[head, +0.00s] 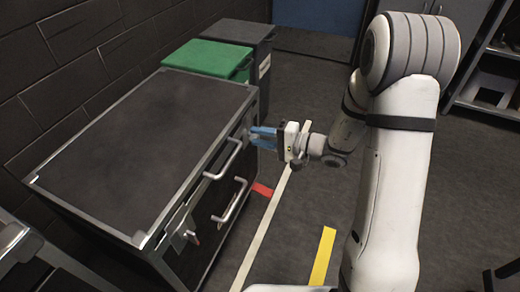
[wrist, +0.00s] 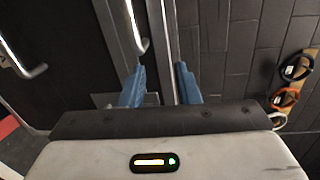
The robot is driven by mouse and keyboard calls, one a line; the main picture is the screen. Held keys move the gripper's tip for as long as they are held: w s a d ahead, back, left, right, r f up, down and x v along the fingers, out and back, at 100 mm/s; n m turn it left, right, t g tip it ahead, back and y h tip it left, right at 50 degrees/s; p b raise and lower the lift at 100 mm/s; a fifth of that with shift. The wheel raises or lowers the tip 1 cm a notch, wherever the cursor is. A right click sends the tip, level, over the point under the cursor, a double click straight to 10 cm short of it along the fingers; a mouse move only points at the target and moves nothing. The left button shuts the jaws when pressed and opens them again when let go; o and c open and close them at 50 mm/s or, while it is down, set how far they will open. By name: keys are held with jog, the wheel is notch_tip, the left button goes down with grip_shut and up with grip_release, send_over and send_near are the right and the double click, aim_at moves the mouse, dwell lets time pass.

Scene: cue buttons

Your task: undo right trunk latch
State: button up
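The trunk (head: 130,130) is a large black case with metal edges, at the left of the head view. Two silver handles, an upper one (head: 226,162) and a lower one (head: 232,203), are on its front. A latch (head: 184,236) with a small red part shows at the near end of the front. The right latch, at the far end, is mostly hidden by my gripper (head: 258,137). My gripper's blue fingers point at that far end and stand apart. In the wrist view my gripper (wrist: 160,82) is open, with a metal edge strip (wrist: 155,40) between the fingers and a pale metal plate (wrist: 104,100) behind the left finger.
A green-lidded box (head: 208,58) and a dark grey bin (head: 240,33) stand beyond the trunk. Red tape (head: 262,189) and yellow tape (head: 323,256) mark the floor. Coloured rings (wrist: 284,100) hang on the brick wall at right in the wrist view. The floor before the trunk is clear.

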jog(key=w+d+f+m+t+h+b, duration=0.1)
jog(key=w+d+f+m+t+b, duration=0.1)
jog(key=w+f+t, duration=0.3)
jog(key=w+d+f+m+t+h+b, duration=0.1)
jog(key=w+d+f+m+b, duration=0.1)
jog(key=f, duration=0.6)
jog(key=w+b+x, duration=0.1)
jog(key=b+x, duration=0.1)
jog(key=x, duration=0.5)
jog(key=shift+w+t, duration=0.2)
jog(key=shift+t, duration=0.1)
jog(key=shift+d+r, duration=0.1)
jog(key=shift+c, duration=0.6)
grip_shut()
